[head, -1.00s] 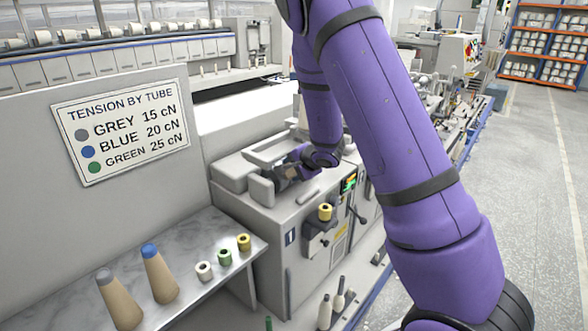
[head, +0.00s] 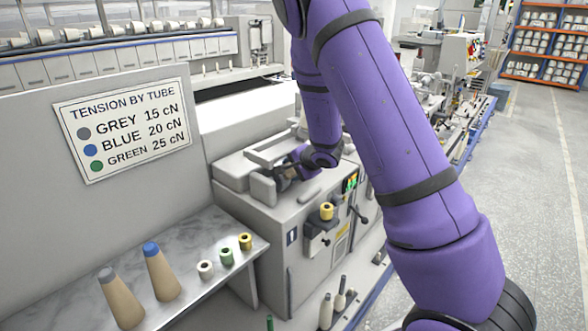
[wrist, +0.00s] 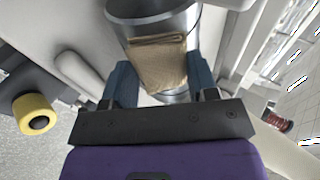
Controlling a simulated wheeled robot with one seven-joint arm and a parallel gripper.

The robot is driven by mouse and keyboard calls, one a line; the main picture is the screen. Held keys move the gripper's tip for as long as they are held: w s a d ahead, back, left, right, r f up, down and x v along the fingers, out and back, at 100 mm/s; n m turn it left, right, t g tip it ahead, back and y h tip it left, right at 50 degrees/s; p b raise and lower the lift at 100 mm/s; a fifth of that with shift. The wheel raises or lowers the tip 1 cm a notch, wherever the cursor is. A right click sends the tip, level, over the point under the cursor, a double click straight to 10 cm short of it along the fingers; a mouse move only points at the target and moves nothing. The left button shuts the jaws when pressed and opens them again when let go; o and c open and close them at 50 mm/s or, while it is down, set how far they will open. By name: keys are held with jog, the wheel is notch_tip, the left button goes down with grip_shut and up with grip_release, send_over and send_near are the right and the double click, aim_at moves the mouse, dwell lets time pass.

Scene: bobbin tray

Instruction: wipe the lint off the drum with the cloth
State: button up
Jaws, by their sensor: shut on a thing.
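The folded tan cloth (wrist: 157,62) is between the two blue-grey fingers of my gripper (wrist: 160,75), which is shut on it. The grey metal drum (wrist: 182,20) lies just past the cloth at the top of the wrist view. The cloth overlaps the drum's near side there; I cannot tell whether it touches. No lint shows clearly on the visible part of the drum. In the head view my gripper (head: 288,170) is low over the top of the grey machine, and the drum is not clearly seen there.
The grey machine (head: 262,228) carries a yellow bobbin (head: 326,211) on its front. A shelf (head: 215,300) at left holds two tan cones (head: 161,273) and small bobbins (head: 226,257). A tension sign (head: 125,130) hangs behind. The aisle (head: 530,200) at right is clear.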

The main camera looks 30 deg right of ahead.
jog(key=shift+d, duration=0.1)
jog(key=shift+w+d, duration=0.3)
jog(key=shift+d, duration=0.5)
jog(key=shift+d, duration=0.1)
jog(key=shift+w+d, duration=0.4)
jog(key=shift+d, duration=0.3)
jog(key=shift+d, duration=0.1)
